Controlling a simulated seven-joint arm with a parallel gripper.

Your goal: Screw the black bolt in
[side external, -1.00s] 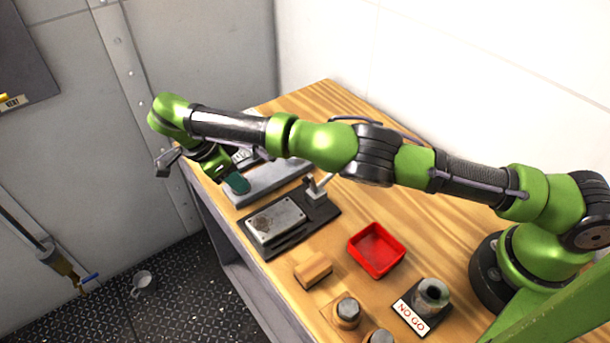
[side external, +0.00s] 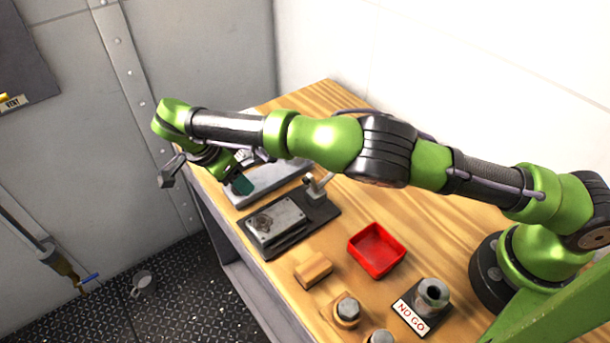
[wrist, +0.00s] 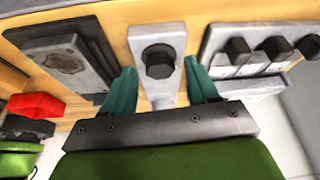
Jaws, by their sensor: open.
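The black bolt (wrist: 160,62) shows its hex head in the wrist view, standing at a round collar on a grey block (wrist: 172,30). I cannot tell how deep it sits. My gripper (wrist: 160,69) is open, with one teal finger on each side of the bolt head in the picture and gaps on both sides. I see no contact. In the side view my gripper (side external: 242,185) is over the far end of the bench, and my arm hides the bolt there.
A grey rack (wrist: 224,45) with several black hex-headed pieces is close on the right. A clamped metal plate (side external: 277,220) lies on the left in the wrist view. A red tray (side external: 376,250), a wooden block (side external: 313,270) and a NO GO gauge (side external: 430,297) are nearer my base.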

